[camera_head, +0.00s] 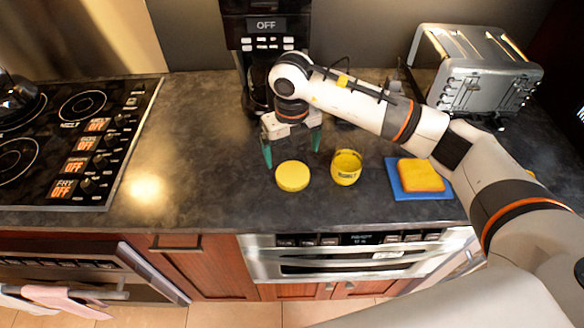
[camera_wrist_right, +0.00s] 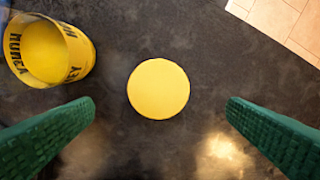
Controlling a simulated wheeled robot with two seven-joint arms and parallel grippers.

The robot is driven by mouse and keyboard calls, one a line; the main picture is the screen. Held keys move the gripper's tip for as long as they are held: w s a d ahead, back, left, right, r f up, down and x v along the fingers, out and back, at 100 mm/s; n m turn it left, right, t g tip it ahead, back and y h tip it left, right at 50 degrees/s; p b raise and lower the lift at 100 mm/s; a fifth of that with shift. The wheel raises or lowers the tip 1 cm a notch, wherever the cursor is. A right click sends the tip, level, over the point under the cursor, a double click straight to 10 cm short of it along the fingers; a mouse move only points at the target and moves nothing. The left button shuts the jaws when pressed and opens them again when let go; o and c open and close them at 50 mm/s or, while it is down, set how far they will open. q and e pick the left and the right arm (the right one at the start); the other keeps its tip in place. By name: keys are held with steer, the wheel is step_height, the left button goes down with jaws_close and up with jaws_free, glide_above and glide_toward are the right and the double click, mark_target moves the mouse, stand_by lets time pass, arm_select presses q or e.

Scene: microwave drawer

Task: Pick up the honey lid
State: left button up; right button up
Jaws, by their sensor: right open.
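The honey lid (camera_head: 292,176) is a round yellow disc lying flat on the dark counter. It shows near the middle of the right wrist view (camera_wrist_right: 158,88). The yellow honey jar (camera_head: 346,168) stands open just right of the lid in the head view, and at upper left in the right wrist view (camera_wrist_right: 48,50). My right gripper (camera_head: 292,158) is open with green fingers pointing down, above and slightly behind the lid. In the right wrist view its fingers (camera_wrist_right: 160,118) are spread wide with nothing between them. My left gripper is not in view.
A blue board (camera_head: 398,193) with a yellow bread slice (camera_head: 421,174) lies right of the jar. A toaster (camera_head: 480,68) stands at back right and a coffee maker (camera_head: 262,50) behind my gripper. A stovetop (camera_head: 75,140) is at left. The counter left of the lid is clear.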

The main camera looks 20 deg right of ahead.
mark_target(292, 174)
step_height(292, 174, down, 2)
steer(key=shift+w+f, duration=0.1)
steer(key=shift+f, duration=0.05)
steer(key=shift+w+f+p, duration=0.15)
steer(key=shift+f+p, duration=0.15)
steer(key=shift+p, duration=0.05)
step_height(292, 174, down, 4)
steer(key=shift+d+f+p, duration=0.1)
steer(key=shift+p, duration=1.05)
steer(key=shift+f, duration=0.45)
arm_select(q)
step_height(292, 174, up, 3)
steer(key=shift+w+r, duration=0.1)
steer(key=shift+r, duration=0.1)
arm_select(e)
steer(key=c, duration=1)
steer(key=shift+c, duration=0.2)
